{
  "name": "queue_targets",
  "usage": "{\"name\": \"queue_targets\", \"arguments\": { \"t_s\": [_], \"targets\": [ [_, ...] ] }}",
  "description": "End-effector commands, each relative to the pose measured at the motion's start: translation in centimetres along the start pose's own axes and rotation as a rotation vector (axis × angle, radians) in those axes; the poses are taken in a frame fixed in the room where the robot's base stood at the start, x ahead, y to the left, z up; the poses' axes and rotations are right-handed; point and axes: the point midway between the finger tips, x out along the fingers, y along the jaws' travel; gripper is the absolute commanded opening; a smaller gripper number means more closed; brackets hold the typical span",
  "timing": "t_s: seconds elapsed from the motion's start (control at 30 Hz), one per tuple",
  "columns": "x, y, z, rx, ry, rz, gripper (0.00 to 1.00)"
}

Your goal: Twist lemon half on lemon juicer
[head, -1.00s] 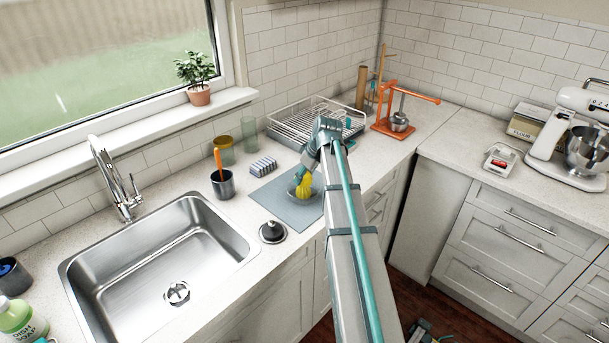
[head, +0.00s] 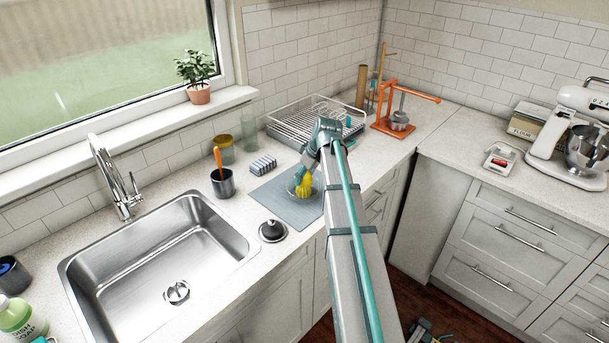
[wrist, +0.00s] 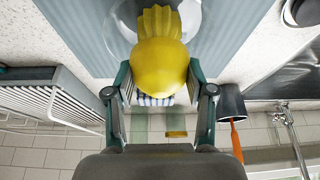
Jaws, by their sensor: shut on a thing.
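A yellow lemon half (wrist: 160,68) is between the two fingers of my gripper (wrist: 160,84), which is shut on it. The lemon juicer has a ridged yellow reamer (wrist: 160,22) and a clear bowl (wrist: 196,16). In the wrist view the lemon half overlaps the base of the reamer, and I cannot tell how firmly they touch. In the head view the juicer (head: 303,189) is on the blue-grey mat (head: 272,196), with my gripper (head: 302,180) at it. My wrist partly hides the lemon there.
A dish rack (head: 290,127) stands behind the mat. A dark-rimmed strainer or lid (head: 272,231) lies near the sink (head: 150,245).

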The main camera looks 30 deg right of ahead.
Motion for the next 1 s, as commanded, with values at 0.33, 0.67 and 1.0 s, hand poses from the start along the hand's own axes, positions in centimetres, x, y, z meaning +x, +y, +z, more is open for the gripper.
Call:
{"name": "queue_targets", "arguments": {
  "t_s": [0.33,0.67,1.0],
  "targets": [
    [0.5,0.0,0.2,0.000,0.000,0.000,0.19],
    [0.9,0.0,0.4,0.000,0.000,0.000,0.19],
    [1.3,0.0,0.5,0.000,0.000,0.000,0.19]
  ]
}}
